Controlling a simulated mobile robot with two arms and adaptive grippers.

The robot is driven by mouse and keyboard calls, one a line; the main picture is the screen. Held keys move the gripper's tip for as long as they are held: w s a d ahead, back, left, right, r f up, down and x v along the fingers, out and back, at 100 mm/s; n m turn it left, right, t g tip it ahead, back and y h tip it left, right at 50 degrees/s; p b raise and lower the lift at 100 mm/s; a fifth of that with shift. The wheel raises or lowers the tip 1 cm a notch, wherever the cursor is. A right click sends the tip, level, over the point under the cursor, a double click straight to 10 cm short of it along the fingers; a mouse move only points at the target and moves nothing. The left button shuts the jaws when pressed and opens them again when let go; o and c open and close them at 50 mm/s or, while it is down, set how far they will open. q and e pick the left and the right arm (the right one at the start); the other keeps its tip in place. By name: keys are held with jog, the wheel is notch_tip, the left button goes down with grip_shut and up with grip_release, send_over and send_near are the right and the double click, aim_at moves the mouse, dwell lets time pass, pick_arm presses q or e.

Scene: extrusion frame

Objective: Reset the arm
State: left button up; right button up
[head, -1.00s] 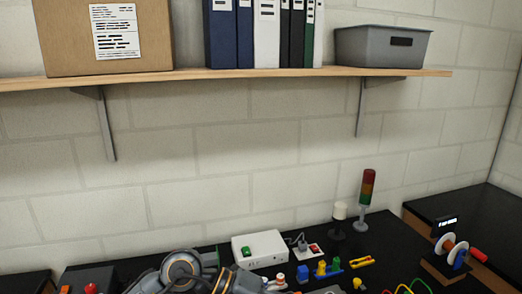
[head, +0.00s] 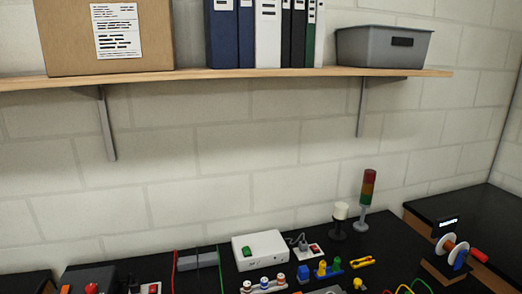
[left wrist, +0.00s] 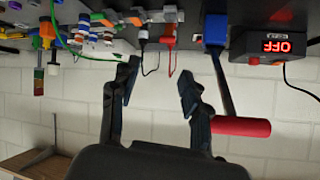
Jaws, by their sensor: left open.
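My left gripper (left wrist: 158,84) is open in the left wrist view, with its two dark fingers spread and nothing between them. That view is upside down, so the black bench top (left wrist: 200,42) lies across its top. A red cylindrical handle (left wrist: 241,126) on a dark shaft shows just right of the fingers, apart from them as far as I can tell. Neither of my arms shows in the head view. My right gripper is in no view.
In the head view, a white box (head: 260,250), a signal tower (head: 367,195) and a spool stand (head: 450,250) are on the bench. A wooden shelf (head: 230,74) spans the wall above. The left wrist view shows a red OFF display (left wrist: 278,46) and cables.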

pick_arm(q)
jog(key=s+f+g+h, duration=0.1)
jog(key=s+f+g, duration=0.3)
jog(key=s, duration=0.4)
jog(key=s+f+g, duration=0.3)
jog(key=s+f, duration=0.2)
jog(key=s, duration=0.3)
notch_tip(320, 180, down, 34)
jog(key=s+g+b, duration=0.2)
jog(key=s+b, duration=0.1)
jog(key=b, duration=0.3)
jog(key=s+a+f+b, duration=0.1)
jog(key=s+f+b, duration=0.1)
jog(key=s+f, duration=0.6)
jog(key=s+a+f+g+b, duration=0.1)
jog(key=s+a+f+b, duration=0.1)
jog(key=s+f, duration=0.6)
notch_tip(320, 180, down, 3)
jog(key=shift+a+r+m, duration=0.2)
jog(key=shift+a+m, duration=0.05)
jog(key=shift+m, duration=0.05)
jog(key=shift+w, duration=0.1)
